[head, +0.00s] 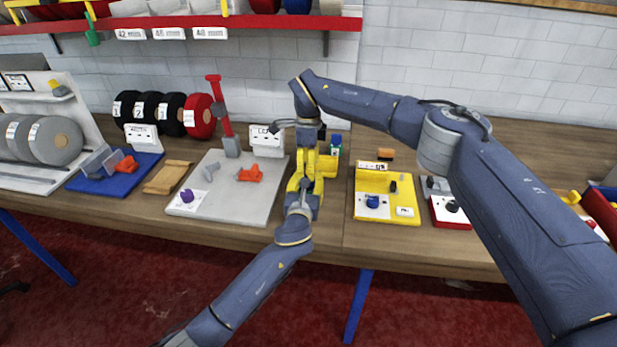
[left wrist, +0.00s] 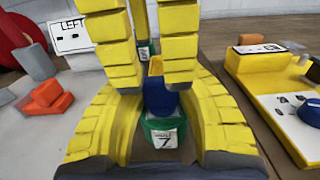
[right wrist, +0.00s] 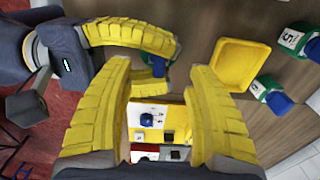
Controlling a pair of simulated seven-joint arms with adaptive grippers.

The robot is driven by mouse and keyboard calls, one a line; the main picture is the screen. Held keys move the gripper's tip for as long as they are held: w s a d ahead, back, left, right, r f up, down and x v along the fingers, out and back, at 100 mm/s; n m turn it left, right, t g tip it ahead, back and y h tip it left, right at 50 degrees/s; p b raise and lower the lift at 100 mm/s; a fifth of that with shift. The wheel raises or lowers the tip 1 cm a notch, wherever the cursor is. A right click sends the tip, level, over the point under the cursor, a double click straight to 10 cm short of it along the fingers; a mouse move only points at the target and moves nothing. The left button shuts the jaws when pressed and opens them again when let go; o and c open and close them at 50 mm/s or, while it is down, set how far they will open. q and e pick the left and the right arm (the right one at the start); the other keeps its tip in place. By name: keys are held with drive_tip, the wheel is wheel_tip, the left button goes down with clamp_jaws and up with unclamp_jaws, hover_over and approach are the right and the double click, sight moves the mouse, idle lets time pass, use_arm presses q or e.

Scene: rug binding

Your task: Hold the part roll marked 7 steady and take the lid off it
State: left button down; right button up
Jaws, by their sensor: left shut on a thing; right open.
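The part roll marked 7 (left wrist: 163,138) is a green upright container with a white label, low in the middle of the left wrist view. Its blue lid (left wrist: 160,98) is on top; it shows partly in the right wrist view (right wrist: 158,67). My left gripper (head: 297,181) is shut on the roll, its curved yellow fingers on both sides. My right gripper (head: 309,157) comes down from above, open, with its fingers (right wrist: 161,70) on either side of the lid. Whether they touch it I cannot tell. In the head view the grippers hide the roll.
A yellow tray (right wrist: 240,66) and rolls marked 5 (right wrist: 291,39) and 6 (right wrist: 259,88) stand close by. A grey board (head: 225,212) with orange parts lies left, a yellow board (head: 385,212) right. A red post (head: 222,115) rises at the back left.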

use_arm(q)
drive_tip(key=shift+a+f, duration=0.1)
drive_tip(key=shift+f, duration=0.2)
use_arm(e)
drive_tip(key=shift+r, duration=2.95)
use_arm(q)
drive_tip(key=c, duration=1)
unclamp_jaws()
drive_tip(key=shift+s, duration=0.1)
drive_tip(key=s, duration=0.3)
drive_tip(key=s+a, duration=0.1)
drive_tip(key=s, duration=0.6)
drive_tip(key=shift+s+a+r, duration=0.25)
drive_tip(key=shift+s+a, duration=0.05)
drive_tip(key=shift+s, duration=0.55)
use_arm(e)
drive_tip(key=o, duration=0.5)
